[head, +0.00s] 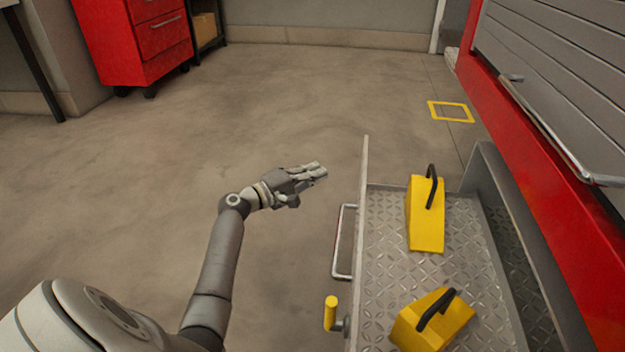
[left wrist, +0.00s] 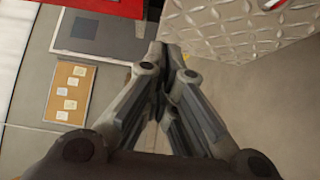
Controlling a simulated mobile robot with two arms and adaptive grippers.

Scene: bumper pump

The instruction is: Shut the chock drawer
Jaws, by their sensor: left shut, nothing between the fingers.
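The chock drawer (head: 386,262) stands pulled out from the red truck side in the head view. It has a tread-plate floor, a grey front panel, a metal bar handle (head: 341,242) and a yellow knob (head: 330,313) on its outer face. Two yellow wheel chocks (head: 425,215) with black handles lie in it. My left gripper (head: 322,173) is shut and empty, left of the drawer front and apart from it, near its far end. In the left wrist view the closed fingers (left wrist: 160,50) show beside a tread-plate surface (left wrist: 240,25). My right gripper is not in view.
The red truck body (head: 540,170) with a grey roller shutter and a long bar runs along the right. A red tool cabinet (head: 135,45) stands at the far left. A yellow floor square (head: 451,103) marks the far right. The floor left of the drawer is clear.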

